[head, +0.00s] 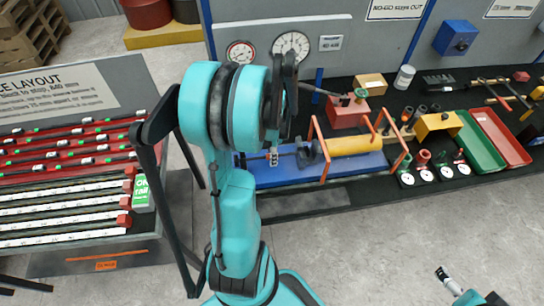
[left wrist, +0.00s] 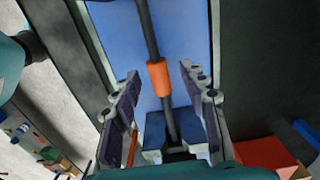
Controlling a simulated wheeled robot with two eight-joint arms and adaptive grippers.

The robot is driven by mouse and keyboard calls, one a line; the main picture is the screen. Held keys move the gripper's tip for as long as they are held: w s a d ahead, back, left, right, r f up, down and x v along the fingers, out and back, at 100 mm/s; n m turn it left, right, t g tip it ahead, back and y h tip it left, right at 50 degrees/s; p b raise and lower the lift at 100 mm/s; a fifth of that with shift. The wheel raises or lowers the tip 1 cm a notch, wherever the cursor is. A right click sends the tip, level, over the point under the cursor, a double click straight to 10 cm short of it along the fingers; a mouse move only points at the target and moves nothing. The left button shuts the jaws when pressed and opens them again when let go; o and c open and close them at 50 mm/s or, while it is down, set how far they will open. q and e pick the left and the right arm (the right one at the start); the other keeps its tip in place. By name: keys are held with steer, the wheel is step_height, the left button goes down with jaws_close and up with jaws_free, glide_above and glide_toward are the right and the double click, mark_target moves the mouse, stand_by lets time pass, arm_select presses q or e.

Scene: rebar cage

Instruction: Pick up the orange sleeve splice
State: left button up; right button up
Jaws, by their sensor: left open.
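The orange sleeve splice (left wrist: 159,78) sits around a dark bar (left wrist: 150,30) above a blue plate in the left wrist view. My left gripper (left wrist: 160,72) is open, with one finger on each side of the sleeve in the picture. Neither finger appears to touch it; how far the sleeve lies beyond the tips I cannot tell. In the head view my left gripper (head: 273,157) shows only partly, over the left part of the blue fixture (head: 300,173), and I cannot make out the sleeve. Part of my right gripper (head: 443,273) shows at the lower right; its jaws are unclear.
Blue blocks (left wrist: 155,130) flank the bar near my gripper. A red block (head: 347,112), orange upright frames (head: 320,150) and a yellow cylinder (head: 355,145) stand close by on the bench. A gauge panel (head: 330,45) rises behind. A rack of bars (head: 65,215) stands left.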

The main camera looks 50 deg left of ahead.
arm_select(q)
jaws_close()
steer(key=shift+r, duration=0.1)
